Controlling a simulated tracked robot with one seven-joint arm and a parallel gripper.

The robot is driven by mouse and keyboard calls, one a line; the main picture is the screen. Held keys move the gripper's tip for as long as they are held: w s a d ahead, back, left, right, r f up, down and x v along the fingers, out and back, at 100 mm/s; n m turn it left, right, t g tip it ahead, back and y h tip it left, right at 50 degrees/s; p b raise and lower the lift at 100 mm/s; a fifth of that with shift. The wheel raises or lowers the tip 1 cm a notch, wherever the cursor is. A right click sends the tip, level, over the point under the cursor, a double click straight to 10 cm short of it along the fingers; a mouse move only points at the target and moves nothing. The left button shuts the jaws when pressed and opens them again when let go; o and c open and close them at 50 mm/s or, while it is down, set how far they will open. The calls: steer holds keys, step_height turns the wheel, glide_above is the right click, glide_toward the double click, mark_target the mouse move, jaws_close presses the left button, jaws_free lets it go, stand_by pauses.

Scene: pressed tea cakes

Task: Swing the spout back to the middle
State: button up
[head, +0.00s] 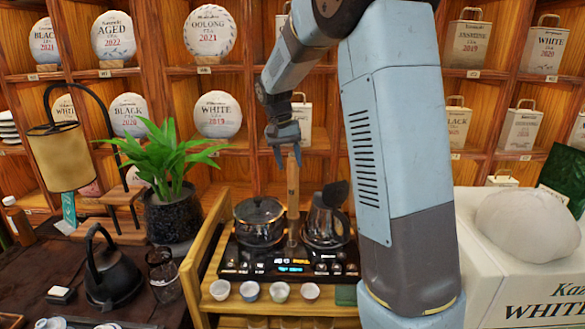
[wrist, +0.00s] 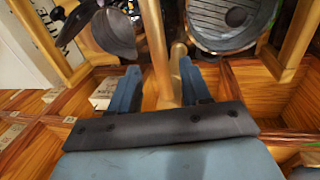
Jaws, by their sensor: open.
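The spout's tan wooden post (head: 293,190) stands upright between the glass-lidded pot (head: 260,221) and the kettle (head: 326,220) on the black stove unit (head: 240,258). Which way the spout points is unclear in the head view. My gripper (head: 287,158) is open, pointing down at the top of the post. In the wrist view my gripper (wrist: 160,82) has its two blue fingers apart. The tan post (wrist: 154,45) runs between them, with a shorter tan piece (wrist: 177,58) beside it. Contact with either finger cannot be told.
The stove sits in a wooden stand (head: 212,255) with a raised left rail. A potted plant (head: 170,205) and a black iron kettle (head: 108,270) are to the left. A white box (head: 525,290) is on the right. Shelves of tea cakes stand behind.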

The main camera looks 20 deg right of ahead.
step_height(320, 180, up, 11)
steer(key=w+a, duration=0.1)
steer(key=a, duration=0.1)
steer(key=shift+f, duration=0.15)
steer(key=shift+s, duration=0.1)
